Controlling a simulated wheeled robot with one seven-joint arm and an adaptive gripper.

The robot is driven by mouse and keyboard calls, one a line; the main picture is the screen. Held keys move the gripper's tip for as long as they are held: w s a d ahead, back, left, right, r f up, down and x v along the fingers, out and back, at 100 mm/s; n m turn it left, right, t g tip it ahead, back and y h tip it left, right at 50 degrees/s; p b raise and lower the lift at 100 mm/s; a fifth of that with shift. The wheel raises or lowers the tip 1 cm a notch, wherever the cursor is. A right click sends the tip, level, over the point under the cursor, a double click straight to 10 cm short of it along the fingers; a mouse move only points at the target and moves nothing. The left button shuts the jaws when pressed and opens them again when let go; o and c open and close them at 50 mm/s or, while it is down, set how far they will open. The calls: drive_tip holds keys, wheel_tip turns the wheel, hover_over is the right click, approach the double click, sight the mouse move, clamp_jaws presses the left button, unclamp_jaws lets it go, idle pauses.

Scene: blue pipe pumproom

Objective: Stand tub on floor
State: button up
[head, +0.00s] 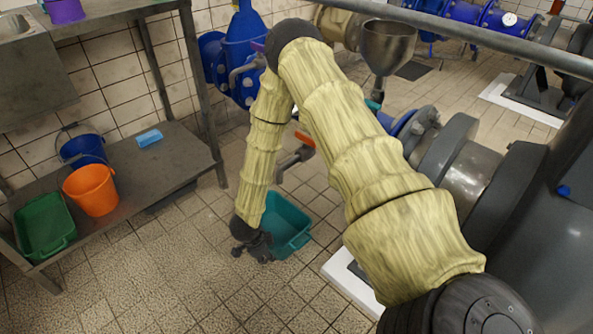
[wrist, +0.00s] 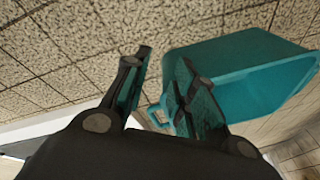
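The teal tub (head: 289,222) is low over or on the tiled floor, partly hidden behind my forearm in the head view. I cannot tell for sure whether its base rests flat. My gripper (head: 254,250) is low at the tub's near left side. In the wrist view the tub (wrist: 240,70) lies to the right, with a loop handle (wrist: 154,117) showing between the finger bases. The two fingers of my gripper (wrist: 166,56) are apart, with a clear gap between their tips. The right finger overlaps the tub in the picture; contact is unclear.
A metal table (head: 150,165) at left bears a green tub (head: 45,226), an orange bucket (head: 92,190), a blue bucket (head: 83,149) and a light blue block (head: 149,138) on its lower shelf. Pump pipework (head: 470,170) stands at right. The floor at front left is free.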

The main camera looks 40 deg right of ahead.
drive_tip(key=s+a+n+y, duration=0.1)
drive_tip(key=s+a+n, duration=0.3)
drive_tip(key=s+n, duration=0.7)
drive_tip(key=s+a+n+y, duration=0.2)
drive_tip(key=s+a+n, duration=0.3)
drive_tip(key=s+n, duration=0.7)
drive_tip(key=s, duration=0.5)
drive_tip(key=shift+a+r+g, duration=0.2)
drive_tip(key=shift+r+g, duration=0.1)
drive_tip(key=shift+r, duration=0.1)
wheel_tip(320, 180, up, 41)
drive_tip(key=p, duration=4.1)
drive_tip(key=shift+f, duration=0.1)
